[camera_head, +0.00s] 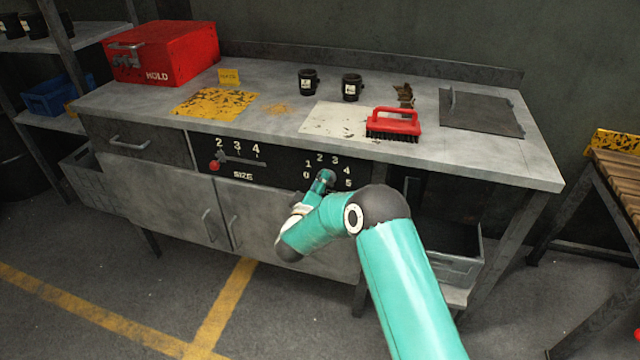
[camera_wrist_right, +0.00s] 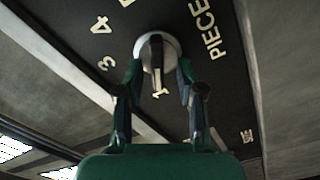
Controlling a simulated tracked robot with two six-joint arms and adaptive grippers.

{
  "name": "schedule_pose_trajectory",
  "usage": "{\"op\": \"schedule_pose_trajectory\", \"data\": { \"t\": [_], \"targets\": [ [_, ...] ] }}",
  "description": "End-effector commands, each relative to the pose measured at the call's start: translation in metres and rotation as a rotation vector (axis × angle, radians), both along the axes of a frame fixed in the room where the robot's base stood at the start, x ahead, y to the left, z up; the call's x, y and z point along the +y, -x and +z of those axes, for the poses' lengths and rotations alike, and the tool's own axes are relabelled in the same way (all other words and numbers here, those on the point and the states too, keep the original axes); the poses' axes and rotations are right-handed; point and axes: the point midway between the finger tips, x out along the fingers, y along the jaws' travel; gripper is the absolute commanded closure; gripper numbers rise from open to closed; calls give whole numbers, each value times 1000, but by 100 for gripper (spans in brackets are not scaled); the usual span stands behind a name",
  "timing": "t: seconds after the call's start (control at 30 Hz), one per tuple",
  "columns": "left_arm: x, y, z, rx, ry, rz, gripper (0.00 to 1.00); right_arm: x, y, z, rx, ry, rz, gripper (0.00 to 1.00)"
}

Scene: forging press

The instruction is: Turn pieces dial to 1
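The pieces dial is in the black panel on the bench front, with the numerals 0 to 5 around it in the head view; my right gripper (camera_head: 325,178) covers much of it. In the right wrist view, the pieces dial (camera_wrist_right: 156,50) is a pale round disc with a dark bar handle across it. The bar's lower end lies by a light mark that looks like the numeral 1. My right gripper (camera_wrist_right: 160,72) has one finger on each side of the handle, with gaps to the bar. I cannot tell whether they touch the disc. My left gripper is not in view.
Left of the dial is a size lever with a red knob (camera_head: 214,166). On the bench (camera_head: 270,75) are a red HOLD box (camera_head: 165,50), two black cups (camera_head: 308,81) and a red brush (camera_head: 394,123). Cabinet doors (camera_head: 160,200) are below the panel.

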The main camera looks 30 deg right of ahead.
Motion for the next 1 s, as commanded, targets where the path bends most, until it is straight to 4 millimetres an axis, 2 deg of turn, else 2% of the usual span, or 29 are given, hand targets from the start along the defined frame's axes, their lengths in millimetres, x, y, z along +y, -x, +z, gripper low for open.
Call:
{"op": "schedule_pose_trajectory", "data": {
  "t": [0.27,0.73,1.0],
  "targets": [
    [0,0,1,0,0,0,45,9,8,-1,1,-1,-1,62],
    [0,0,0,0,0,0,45,75,63,-1,3,0,3,62],
    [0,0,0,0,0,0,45,91,77,-1,1,1,0,62]
  ]
}}
